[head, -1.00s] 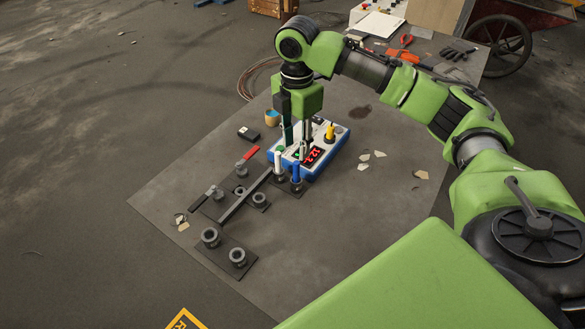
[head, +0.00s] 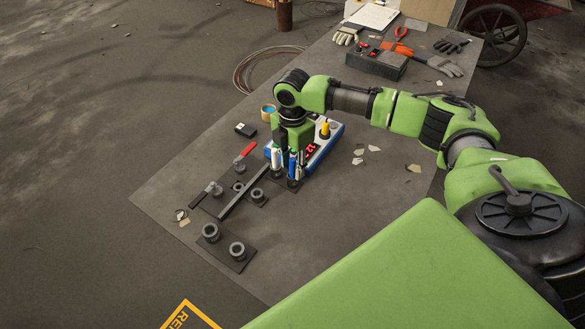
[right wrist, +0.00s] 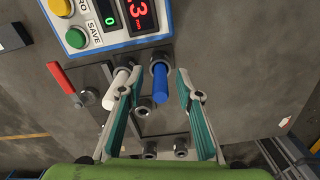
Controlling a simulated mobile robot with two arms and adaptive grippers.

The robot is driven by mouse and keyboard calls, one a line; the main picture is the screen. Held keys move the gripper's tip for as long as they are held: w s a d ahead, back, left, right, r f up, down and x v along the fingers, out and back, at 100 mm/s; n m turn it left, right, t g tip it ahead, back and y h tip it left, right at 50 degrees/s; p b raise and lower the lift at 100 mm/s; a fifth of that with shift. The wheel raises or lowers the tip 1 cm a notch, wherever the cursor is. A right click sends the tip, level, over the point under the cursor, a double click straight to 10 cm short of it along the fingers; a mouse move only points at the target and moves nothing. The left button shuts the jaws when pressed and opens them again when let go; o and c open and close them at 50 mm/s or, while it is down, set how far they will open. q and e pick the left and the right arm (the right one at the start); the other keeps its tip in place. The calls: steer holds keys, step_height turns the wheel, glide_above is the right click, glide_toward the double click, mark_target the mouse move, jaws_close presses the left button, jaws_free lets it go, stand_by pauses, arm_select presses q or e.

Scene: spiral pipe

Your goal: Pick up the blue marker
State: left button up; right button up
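The blue marker (head: 292,166) stands upright in a grey round holder beside the near side of the blue-and-white device. In the right wrist view the blue marker (right wrist: 160,84) shows between the two spread fingers of my right gripper (right wrist: 159,90), with gaps on both sides. The right gripper (head: 291,155) is open and low over the markers in the head view, partly hiding its own fingertips. A white marker (right wrist: 117,84) stands to the left, close to or touching the left finger; it also shows in the head view (head: 276,158). My left gripper is not seen.
The device (head: 331,141) with red digits and a yellow knob (head: 324,130) stands just behind the markers. A red-handled lever (head: 245,150), a dark bar (head: 240,195) and grey round fittings (head: 237,250) lie left and nearer. The tabletop's right side holds small pale chips.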

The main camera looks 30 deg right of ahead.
jaws_close()
